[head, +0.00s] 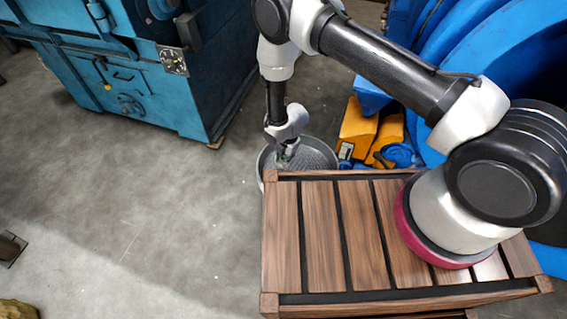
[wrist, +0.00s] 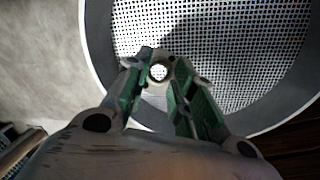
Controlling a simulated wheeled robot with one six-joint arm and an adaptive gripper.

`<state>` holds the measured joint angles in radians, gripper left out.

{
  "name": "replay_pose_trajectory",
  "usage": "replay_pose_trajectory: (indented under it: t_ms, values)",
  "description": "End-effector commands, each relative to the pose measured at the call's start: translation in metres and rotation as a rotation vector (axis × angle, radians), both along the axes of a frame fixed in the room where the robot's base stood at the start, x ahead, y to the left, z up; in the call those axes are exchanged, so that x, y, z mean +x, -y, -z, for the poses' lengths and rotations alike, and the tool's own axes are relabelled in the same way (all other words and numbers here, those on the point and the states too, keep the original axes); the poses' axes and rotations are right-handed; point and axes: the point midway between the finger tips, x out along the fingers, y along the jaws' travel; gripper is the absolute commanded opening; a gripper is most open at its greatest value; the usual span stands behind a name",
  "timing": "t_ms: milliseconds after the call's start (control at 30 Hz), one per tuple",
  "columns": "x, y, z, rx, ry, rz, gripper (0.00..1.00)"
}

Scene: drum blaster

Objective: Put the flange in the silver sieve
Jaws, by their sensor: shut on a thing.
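The silver sieve (head: 322,152) is a round pan with a raised rim, standing on the floor behind the wooden slatted surface. In the wrist view its perforated mesh (wrist: 215,35) and pale rim fill the upper right. My gripper (head: 284,158) points down over the left part of the sieve. In the wrist view my gripper (wrist: 158,80) is shut on the flange (wrist: 156,88), a small metal piece with a round hole, at the fingertips. The flange appears over the sieve's near-left part. I cannot tell its height above the mesh. In the head view the flange is not clearly visible.
The wooden slatted surface (head: 320,225) under my arm's base hides the sieve's near edge. Orange and blue items (head: 372,135) stand right of the sieve. A blue machine (head: 150,75) stands at the back left.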

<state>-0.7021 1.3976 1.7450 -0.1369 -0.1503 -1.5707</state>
Motion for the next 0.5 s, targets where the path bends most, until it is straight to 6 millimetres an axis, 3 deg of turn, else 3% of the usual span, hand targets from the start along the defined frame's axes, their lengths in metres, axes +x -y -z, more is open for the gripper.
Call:
replay_pose_trajectory:
  t_ms: [267,500]
  values:
    - [0.0,0.0,0.038,0.0,0.0,0.0,0.0]
    - [0.0,0.0,0.04,0.001,0.001,0.0,0.0]
